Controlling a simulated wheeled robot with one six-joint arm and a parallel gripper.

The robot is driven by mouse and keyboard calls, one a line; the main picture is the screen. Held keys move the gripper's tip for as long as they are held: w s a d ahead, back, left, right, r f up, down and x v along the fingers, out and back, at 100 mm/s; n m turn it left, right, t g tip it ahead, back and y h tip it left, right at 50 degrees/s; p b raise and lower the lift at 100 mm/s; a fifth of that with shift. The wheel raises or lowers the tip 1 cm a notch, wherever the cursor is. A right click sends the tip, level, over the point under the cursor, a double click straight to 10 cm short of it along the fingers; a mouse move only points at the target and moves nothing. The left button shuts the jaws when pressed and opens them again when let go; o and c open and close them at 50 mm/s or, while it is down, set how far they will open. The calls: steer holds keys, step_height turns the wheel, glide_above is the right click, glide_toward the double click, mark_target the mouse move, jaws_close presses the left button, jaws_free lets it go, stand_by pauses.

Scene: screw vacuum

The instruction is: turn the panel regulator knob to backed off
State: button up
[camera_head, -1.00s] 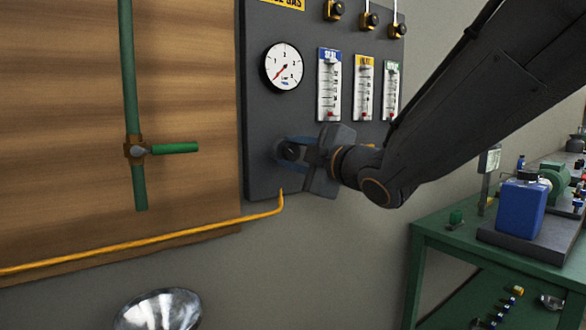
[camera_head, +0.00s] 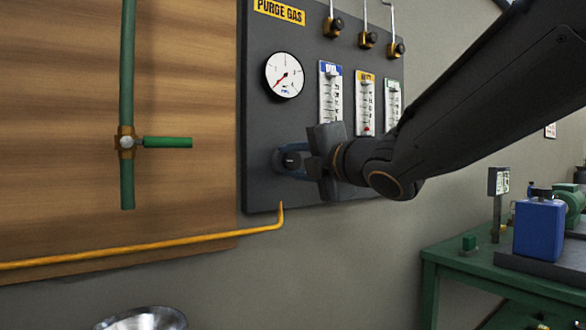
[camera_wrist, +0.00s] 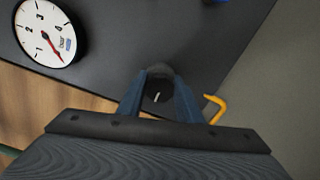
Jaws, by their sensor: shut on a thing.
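The regulator knob (camera_head: 291,160) is a dark round knob low on the dark grey purge gas panel (camera_head: 258,120). In the wrist view the knob (camera_wrist: 157,92) shows a pale pointer line on its face. My gripper (camera_head: 289,162) is shut on the knob, with one blue finger on each side of it; the fingers also show in the wrist view (camera_wrist: 158,88). The white gauge (camera_head: 285,75) above the knob has a red needle pointing to the lower left in the head view. Part of the knob's rim is hidden by the fingers.
Several flowmeters, one of them blue-topped (camera_head: 331,90), stand right of the gauge, partly behind my arm. A yellow pipe (camera_head: 150,246) runs below the panel. A green valve handle (camera_head: 167,142) is on the left. A green bench (camera_head: 450,258) stands at the lower right.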

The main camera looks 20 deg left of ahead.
steer(key=shift+f, duration=0.1)
stand_by(0.3)
steer(key=o, duration=1)
steer(key=shift+o, duration=0.2)
steer(key=v, duration=0.7)
steer(key=shift+s+d+p, duration=0.25)
steer(key=shift+d+p, duration=0.05)
steer(key=shift+p, duration=0.1)
